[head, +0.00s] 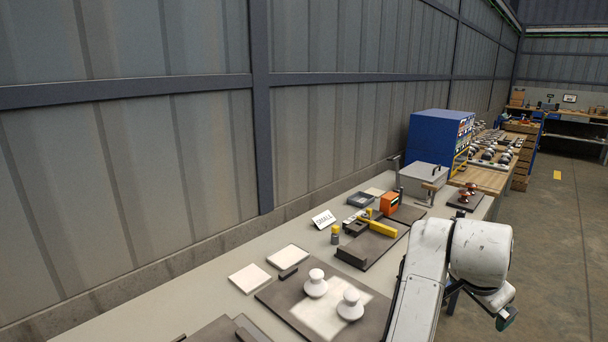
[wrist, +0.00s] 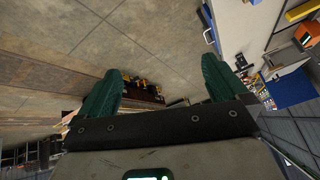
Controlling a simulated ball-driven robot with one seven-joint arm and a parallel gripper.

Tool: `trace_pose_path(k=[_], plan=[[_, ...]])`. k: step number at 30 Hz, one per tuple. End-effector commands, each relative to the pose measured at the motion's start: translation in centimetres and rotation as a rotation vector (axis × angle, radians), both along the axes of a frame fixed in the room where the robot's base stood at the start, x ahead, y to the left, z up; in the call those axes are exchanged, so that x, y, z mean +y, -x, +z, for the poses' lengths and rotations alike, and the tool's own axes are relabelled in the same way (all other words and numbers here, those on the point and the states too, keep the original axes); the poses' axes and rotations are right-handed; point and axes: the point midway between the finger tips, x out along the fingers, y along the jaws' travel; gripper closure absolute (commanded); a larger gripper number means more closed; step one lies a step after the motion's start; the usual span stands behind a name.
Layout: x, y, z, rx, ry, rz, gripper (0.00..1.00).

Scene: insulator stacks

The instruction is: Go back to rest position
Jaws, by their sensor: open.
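My gripper (wrist: 160,88) shows in the wrist view with its two green fingers wide apart and nothing between them. In the head view, a green fingertip of my gripper (head: 506,319) shows at the lower right, beside the bench and over the floor. My white arm rises in front of the bench's right side and hides part of it. Two white insulators (head: 316,284) and (head: 350,305) stand upright on a dark mat with a pale square (head: 322,318), apart from my gripper.
The long grey bench (head: 185,300) runs along the metal wall. It carries a sign marked SMALL (head: 324,219), a yellow tool (head: 379,226), an orange box (head: 389,203), a grey case (head: 424,179) and brown insulators (head: 465,192). A blue cabinet (head: 430,137) stands behind. Open floor (head: 560,240) lies right.

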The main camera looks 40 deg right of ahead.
Motion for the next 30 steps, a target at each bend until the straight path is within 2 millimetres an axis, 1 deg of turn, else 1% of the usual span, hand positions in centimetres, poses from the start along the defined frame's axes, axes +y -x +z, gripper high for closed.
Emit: trace_pose_path(k=[1, 5, 8, 11, 12, 13, 14, 15, 17, 18, 20, 21, 24, 27, 28, 30], plan=[[0.5, -0.6, -1.7, 0.053, 0.026, 0.105, 0.00], [2.4, -2.6, -5.2, 0.165, 0.060, 0.384, 0.00], [4.8, -3.8, -8.7, 0.250, 0.063, 0.606, 0.00], [7.9, -4.5, -12.6, 0.328, 0.044, 0.832, 0.00], [9.3, -4.5, -14.3, 0.358, 0.030, 0.922, 0.00], [10.5, -4.5, -15.6, 0.377, 0.018, 0.989, 0.00], [11.6, -4.4, -16.9, 0.397, 0.003, 1.056, 0.00], [13.3, -4.1, -18.7, 0.420, -0.019, 1.143, 0.00], [15.9, -3.3, -21.2, 0.448, -0.057, 1.273, 0.00], [17.7, -2.7, -22.9, 0.464, -0.087, 1.357, 0.00], [20.5, -1.4, -25.2, 0.481, -0.134, 1.476, 0.00], [22.2, -0.6, -26.5, 0.488, -0.164, 1.547, 0.00], [25.7, 1.5, -29.0, 0.492, -0.234, 1.689, 0.00], [28.1, 3.0, -30.4, 0.488, -0.282, 1.780, 0.00], [28.6, 3.4, -30.6, 0.486, -0.292, 1.797, 0.00], [28.6, 3.4, -30.6, 0.486, -0.292, 1.797, 0.00]])
